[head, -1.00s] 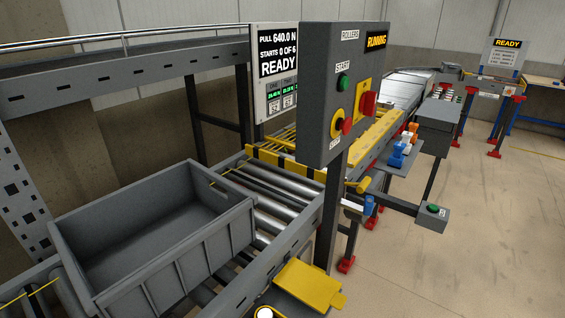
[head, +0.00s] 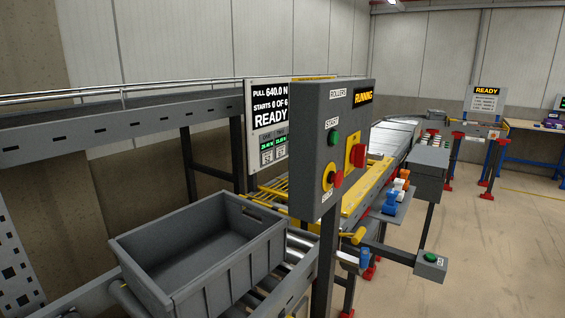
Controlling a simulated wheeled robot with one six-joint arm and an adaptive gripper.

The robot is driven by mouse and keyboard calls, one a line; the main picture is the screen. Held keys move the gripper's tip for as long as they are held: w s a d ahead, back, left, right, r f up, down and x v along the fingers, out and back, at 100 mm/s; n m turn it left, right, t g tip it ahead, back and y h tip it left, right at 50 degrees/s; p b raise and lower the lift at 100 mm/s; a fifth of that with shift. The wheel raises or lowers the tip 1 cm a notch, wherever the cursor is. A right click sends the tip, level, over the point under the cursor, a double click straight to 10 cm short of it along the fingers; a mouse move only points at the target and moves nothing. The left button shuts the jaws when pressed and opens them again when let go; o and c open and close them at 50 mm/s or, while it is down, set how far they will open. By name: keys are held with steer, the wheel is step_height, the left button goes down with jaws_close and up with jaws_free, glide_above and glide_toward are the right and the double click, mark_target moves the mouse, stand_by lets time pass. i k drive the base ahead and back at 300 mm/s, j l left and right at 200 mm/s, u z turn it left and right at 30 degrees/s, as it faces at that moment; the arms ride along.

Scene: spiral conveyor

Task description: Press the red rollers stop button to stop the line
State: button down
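A grey control box (head: 345,135) stands on a dark post, labelled ROLLERS, with an orange RUNNING sign (head: 363,97) at its upper right. A red mushroom button (head: 336,179) on a yellow ring sits low on its face, with a small label below that I cannot read clearly. A green START button (head: 333,138) is above it. A red knob (head: 359,155) on a yellow plate is to the right. My gripper is not in view, and nothing touches the buttons.
A grey tote (head: 205,250) rests on the roller conveyor at the lower left. A yellow handle (head: 354,236) and a small box with a green button (head: 430,260) stick out right of the post. Open floor (head: 495,250) lies to the right.

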mark_target(337, 178)
steer(key=i+l+u, duration=0.25)
steer(key=l, duration=0.55)
steer(key=i+l+u, duration=0.1)
steer(key=l+u, duration=0.2)
steer(key=l, duration=0.55)
steer(key=i+l+u, duration=0.1)
steer(key=l+u, duration=0.15)
steer(key=l, duration=0.6)
